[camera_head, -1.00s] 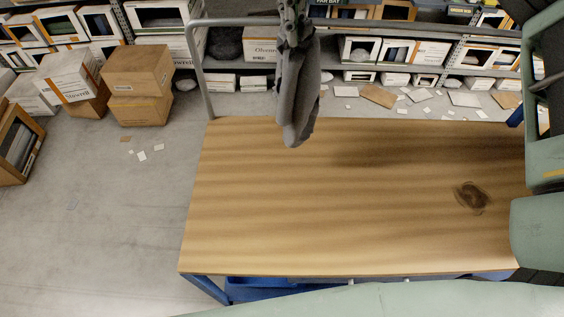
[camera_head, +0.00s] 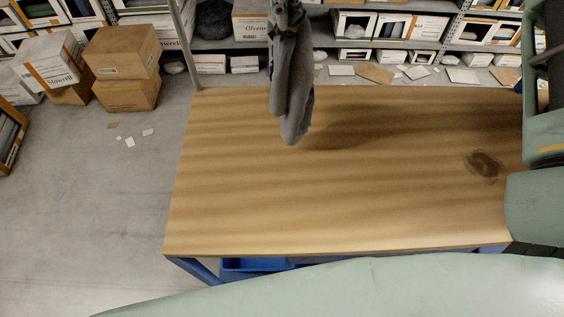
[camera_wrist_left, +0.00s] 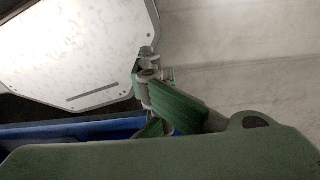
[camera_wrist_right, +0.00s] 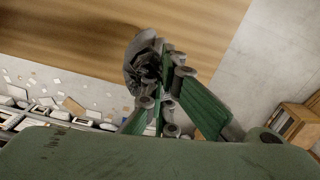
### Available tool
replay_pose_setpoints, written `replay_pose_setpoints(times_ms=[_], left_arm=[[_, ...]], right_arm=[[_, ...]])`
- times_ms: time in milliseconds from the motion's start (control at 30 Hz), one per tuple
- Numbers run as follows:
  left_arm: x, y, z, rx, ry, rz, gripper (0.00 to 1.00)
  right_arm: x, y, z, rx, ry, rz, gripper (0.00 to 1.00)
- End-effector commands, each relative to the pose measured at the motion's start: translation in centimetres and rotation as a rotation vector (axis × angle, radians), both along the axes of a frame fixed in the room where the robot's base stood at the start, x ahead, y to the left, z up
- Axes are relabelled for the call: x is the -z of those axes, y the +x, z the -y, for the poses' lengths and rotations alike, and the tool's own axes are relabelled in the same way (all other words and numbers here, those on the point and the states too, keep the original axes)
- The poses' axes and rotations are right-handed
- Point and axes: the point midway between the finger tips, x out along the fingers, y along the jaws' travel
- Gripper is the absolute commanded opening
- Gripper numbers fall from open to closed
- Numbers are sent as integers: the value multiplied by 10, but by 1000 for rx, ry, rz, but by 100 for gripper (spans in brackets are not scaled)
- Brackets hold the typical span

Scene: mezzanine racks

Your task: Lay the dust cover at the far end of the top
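The dust cover (camera_head: 289,85) is a dark grey cloth, bunched and hanging down over the wooden top (camera_head: 340,190). Its lower end appears above the top, with a shadow on the wood to its right. My right gripper (camera_head: 287,8) is at the upper edge of the head view, shut on the cover's upper end. In the right wrist view the cover (camera_wrist_right: 140,60) hangs at the fingertips (camera_wrist_right: 168,62), partly hidden by them. My left gripper (camera_wrist_left: 150,68) shows only in its wrist view, with its fingertips together and no cloth in them.
The top is bare except for a dark knot mark (camera_head: 484,165). A grey post (camera_head: 185,45) stands at its far left corner. Shelves (camera_head: 400,45) with boxes are behind, with papers scattered on the floor. Stacked cartons (camera_head: 125,70) stand at left; the floor between is mostly open.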

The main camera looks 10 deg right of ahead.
Motion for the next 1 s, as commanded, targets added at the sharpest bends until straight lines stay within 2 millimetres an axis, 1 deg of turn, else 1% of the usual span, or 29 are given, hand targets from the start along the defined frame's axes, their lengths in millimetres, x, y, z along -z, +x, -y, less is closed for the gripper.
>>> replay_pose_setpoints(times_ms=[33, 100, 400, 1000], left_arm=[[7, 0, 0, 0, 0, -1, 0], [9, -1, 0, 0, 0, -2, 0], [8, -8, 0, 0, 2, -12, 0], [9, -12, -4, -2, 5, -17, 0]], right_arm=[[7, 0, 0, 0, 0, 1, 0], [8, 0, 0, 0, 1, 1, 0], [7, 0, 0, 0, 1, 0, 0], [7, 1, 2, -1, 1, 0, 0]])
